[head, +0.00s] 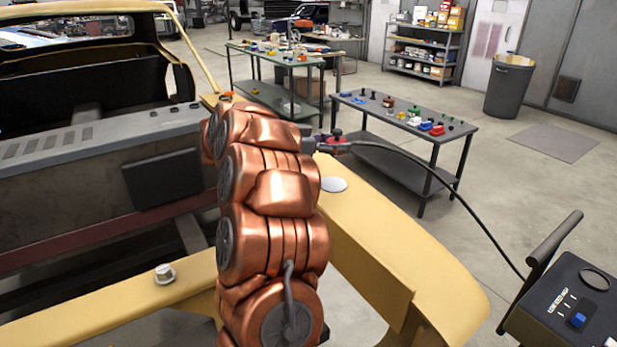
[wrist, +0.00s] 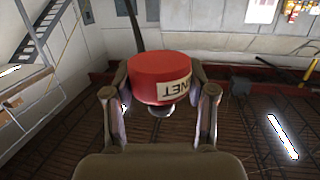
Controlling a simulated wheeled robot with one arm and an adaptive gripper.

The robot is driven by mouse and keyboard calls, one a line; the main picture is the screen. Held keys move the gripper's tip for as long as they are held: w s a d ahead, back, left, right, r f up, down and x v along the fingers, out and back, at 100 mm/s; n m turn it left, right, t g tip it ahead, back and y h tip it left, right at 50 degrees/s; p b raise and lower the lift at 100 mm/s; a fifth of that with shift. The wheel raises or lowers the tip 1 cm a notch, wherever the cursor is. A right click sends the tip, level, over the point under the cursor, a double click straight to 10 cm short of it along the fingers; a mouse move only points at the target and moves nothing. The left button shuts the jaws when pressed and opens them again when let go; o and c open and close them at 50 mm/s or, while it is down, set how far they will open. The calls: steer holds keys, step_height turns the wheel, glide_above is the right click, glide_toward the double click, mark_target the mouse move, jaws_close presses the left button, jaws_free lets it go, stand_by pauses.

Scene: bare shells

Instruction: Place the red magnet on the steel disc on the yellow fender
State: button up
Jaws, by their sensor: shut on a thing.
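The red magnet (wrist: 160,72) sits between the two fingers of my gripper (wrist: 159,88) in the wrist view, with a pale label reading "NET" upside down. A small grey round piece shows just under it. In the head view, the red magnet (head: 333,136) shows as a small red patch at the end of my copper arm, and most of my gripper is hidden. The steel disc (head: 333,184) lies flat and bare on the yellow fender (head: 385,240). The magnet appears above and slightly beyond the disc in the picture; its height cannot be told.
A grey table (head: 400,119) with small coloured items stands beyond the fender.

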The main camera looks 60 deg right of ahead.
mark_target(333, 184)
steer(key=shift+w+f, duration=0.2)
steer(key=shift+w, duration=0.05)
steer(key=shift+f+p, duration=0.9)
steer(key=shift+f, duration=3.85)
steer(key=shift+f, duration=0.2)
steer(key=o, duration=1.4)
steer(key=shift+s, duration=0.1)
steer(key=shift+r, duration=0.1)
steer(key=shift+r, duration=0.15)
steer(key=b+v, duration=0.2)
steer(key=v, duration=1)
steer(key=shift+b, duration=0.35)
